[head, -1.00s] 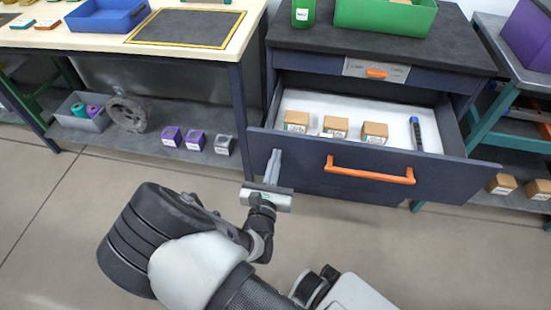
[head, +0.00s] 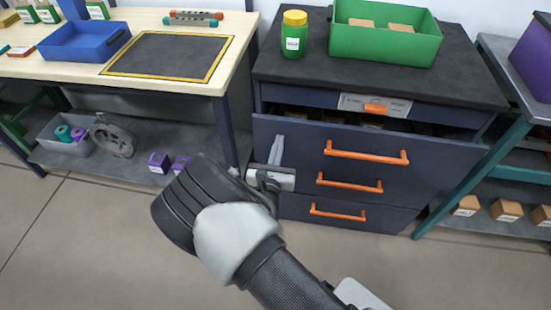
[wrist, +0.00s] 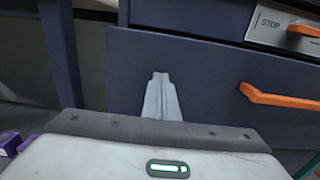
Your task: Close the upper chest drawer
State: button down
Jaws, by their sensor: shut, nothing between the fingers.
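The upper chest drawer (head: 300,140) has a dark blue front and an orange handle (head: 366,153). It stands partly out of the chest, with a narrow dark gap above its front where box tops show faintly. My gripper (head: 278,140) is shut and empty, its fingertips at the left part of the drawer front, left of the handle. In the wrist view my gripper (wrist: 161,76) points at the plain drawer front (wrist: 205,85) and appears to touch it; the handle (wrist: 280,98) is to the right.
Two lower drawers with orange handles (head: 350,183) are shut. The chest top holds a green jar (head: 294,38) and a green bin (head: 385,40). A workbench (head: 236,65) stands left and a shelf unit (head: 530,145) right. The floor in front is clear.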

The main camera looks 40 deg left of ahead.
aim_at(282, 131)
jog(key=shift+r+b+x, duration=0.2)
jog(key=shift+b+x, duration=0.3)
jog(key=shift+x, duration=2.1)
jog(key=shift+w+r, duration=0.1)
jog(key=shift+w, duration=0.05)
